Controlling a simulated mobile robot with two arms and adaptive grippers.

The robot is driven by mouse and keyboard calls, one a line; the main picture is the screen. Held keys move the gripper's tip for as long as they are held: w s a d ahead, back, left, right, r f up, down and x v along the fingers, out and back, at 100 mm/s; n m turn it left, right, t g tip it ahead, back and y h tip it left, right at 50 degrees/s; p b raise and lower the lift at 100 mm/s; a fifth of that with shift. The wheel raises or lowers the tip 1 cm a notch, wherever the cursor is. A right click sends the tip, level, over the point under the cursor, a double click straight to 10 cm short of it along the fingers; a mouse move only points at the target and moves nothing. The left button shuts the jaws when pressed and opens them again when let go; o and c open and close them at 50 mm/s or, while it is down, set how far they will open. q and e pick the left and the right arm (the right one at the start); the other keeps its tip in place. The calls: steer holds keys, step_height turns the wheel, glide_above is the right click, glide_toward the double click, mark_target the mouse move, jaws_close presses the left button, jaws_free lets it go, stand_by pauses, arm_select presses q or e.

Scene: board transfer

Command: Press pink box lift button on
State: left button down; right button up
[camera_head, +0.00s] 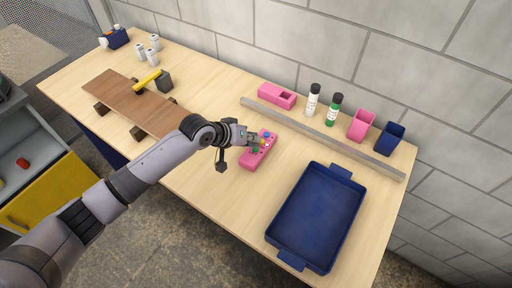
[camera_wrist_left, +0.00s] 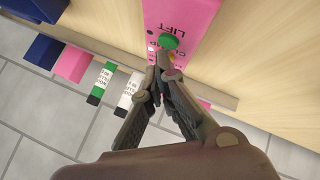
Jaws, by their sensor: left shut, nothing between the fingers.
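The pink button box (camera_head: 258,150) lies on the wooden table, left of the blue tray. In the left wrist view the pink box (camera_wrist_left: 185,12) carries the word LIFT beside a green button (camera_wrist_left: 168,41). My left gripper (camera_head: 256,142) is over the box. In the left wrist view its shut, empty fingertips (camera_wrist_left: 162,62) are right by the green button and hide part of the box; I cannot tell if they touch. My right gripper is in neither view.
A blue tray (camera_head: 275,228) stands on the right of the table. A grey rail (camera_head: 330,142) runs behind the box. A brown board (camera_head: 125,100) is at left.

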arm_select(q)
steer(key=shift+f, duration=0.4)
stand_by(0.5)
steer(key=shift+r, duration=0.1)
steer(key=shift+r+p, duration=0.75)
steer(key=shift+p, duration=0.15)
step_height(320, 180, up, 6)
steer(key=p, duration=0.6)
